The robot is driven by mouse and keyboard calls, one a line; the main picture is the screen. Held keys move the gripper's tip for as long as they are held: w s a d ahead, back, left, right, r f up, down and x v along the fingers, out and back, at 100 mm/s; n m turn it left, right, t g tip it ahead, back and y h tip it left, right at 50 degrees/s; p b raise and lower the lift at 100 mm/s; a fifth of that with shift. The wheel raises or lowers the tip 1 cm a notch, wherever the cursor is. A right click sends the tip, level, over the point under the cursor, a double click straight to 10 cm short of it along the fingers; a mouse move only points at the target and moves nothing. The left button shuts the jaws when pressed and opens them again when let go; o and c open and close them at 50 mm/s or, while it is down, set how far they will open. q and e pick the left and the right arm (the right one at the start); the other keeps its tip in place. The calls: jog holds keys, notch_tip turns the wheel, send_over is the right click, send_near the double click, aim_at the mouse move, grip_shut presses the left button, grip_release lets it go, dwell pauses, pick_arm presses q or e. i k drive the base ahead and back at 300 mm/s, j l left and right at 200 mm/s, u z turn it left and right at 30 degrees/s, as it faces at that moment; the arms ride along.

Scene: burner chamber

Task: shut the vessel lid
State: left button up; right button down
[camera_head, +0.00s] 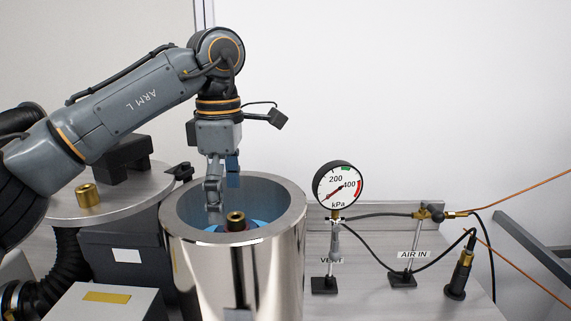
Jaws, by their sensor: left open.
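The vessel (231,275) is a shiny metal cylinder with a thick rim, and its top is open. Inside it a brass piece (235,222) stands over a blue area. The lid appears to be the flat round metal plate (130,203) to the left of the opening, level with the rim, bearing a brass fitting (87,195) and a black block (123,158). My left gripper (222,186) is open and points down over the vessel mouth, just above the brass piece. Whether it touches anything is unclear. My right gripper is out of view.
A pressure gauge (338,186) on a stand is right of the vessel. Beyond it are a valve (429,212) with hoses, a black probe (459,274) and copper lines. A dark box (122,260) and a light box (105,303) sit below the plate.

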aim_at(124, 183)
jog(key=k, duration=1.3)
